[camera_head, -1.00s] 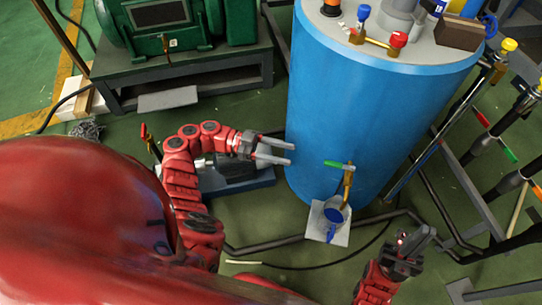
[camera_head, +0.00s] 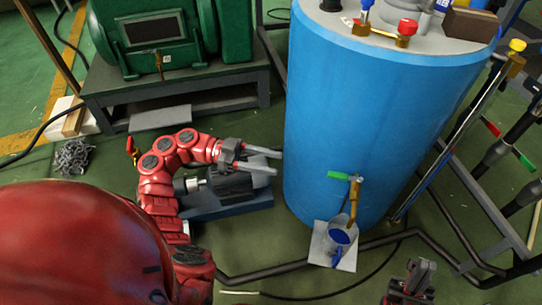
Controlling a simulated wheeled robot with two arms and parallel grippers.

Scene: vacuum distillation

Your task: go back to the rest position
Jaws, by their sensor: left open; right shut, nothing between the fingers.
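My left gripper (camera_head: 264,160) is open and empty. It points right, towards the side of the blue tank (camera_head: 350,115), above a small dark motor pump on a blue base. A gap shows between its fingertips and the tank. My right gripper (camera_head: 420,272) is at the bottom right, in front of the tank and right of the blue cup. Its fingers are together with nothing seen between them. The rest of the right arm is cut off by the lower edge.
The blue cup (camera_head: 341,235) sits on a pale plate under a brass tap with a green handle (camera_head: 340,176). Dark pipes (camera_head: 275,270) run along the floor. A green machine (camera_head: 150,35) stands on a grey frame at the back left. Valves and pipes crowd the right.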

